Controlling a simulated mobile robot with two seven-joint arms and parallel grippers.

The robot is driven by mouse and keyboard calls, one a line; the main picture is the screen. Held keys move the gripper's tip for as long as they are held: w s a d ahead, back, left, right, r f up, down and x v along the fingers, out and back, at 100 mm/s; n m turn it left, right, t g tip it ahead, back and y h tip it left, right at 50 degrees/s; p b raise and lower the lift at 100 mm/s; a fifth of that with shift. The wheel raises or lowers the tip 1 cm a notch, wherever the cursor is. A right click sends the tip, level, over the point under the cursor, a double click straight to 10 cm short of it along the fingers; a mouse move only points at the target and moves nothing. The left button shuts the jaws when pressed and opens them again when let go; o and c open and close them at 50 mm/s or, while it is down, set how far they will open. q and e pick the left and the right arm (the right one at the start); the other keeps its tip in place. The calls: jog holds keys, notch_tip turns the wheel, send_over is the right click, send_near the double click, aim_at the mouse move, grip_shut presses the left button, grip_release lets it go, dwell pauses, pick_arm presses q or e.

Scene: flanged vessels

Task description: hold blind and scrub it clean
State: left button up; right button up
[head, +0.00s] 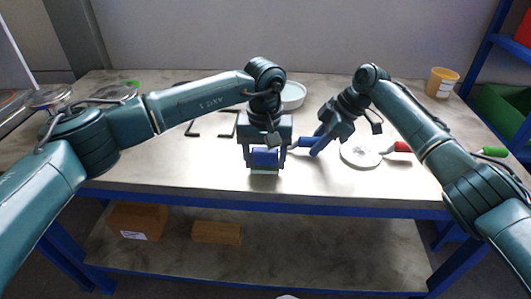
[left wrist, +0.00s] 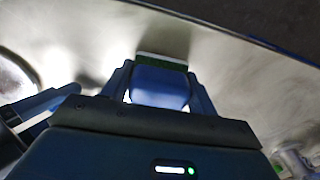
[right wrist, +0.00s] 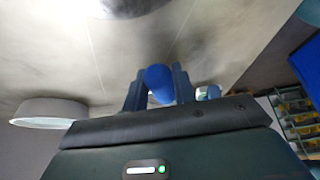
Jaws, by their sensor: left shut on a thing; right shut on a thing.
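My left gripper (head: 265,160) is shut on a blue block-shaped scrubber (left wrist: 160,86) near the table's front edge. The scrubber has a green and white layer at its far end; I cannot tell whether it touches the table. My right gripper (head: 317,148) is shut on a blue rounded handle (right wrist: 158,80), just right of the left gripper. What this handle belongs to is partly hidden. A pale round disc (head: 360,153), which looks like the blind, lies right of my right gripper. I cannot tell whether the blue handle joins it.
A red handle (head: 398,147) lies beside the disc, and a green handle (head: 490,152) lies farther right. A white dish (head: 293,97) stands behind my grippers. Dark flat frames (head: 212,124) lie at the left. A yellow tub (head: 441,82) stands at the back right.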

pick_arm(q)
jog(key=shift+a+f, duration=0.1)
jog(key=shift+a, duration=0.3)
jog(key=shift+w+r, duration=0.15)
jog(key=shift+w, duration=0.85)
jog(key=shift+w+r, duration=0.1)
jog(key=shift+w, duration=0.9)
jog(key=shift+w+f, duration=0.15)
jog(key=shift+w, duration=1.65)
jog(key=shift+f, duration=0.1)
jog(key=shift+s, duration=0.1)
jog(key=shift+s, duration=3.7)
jog(key=shift+r, duration=0.25)
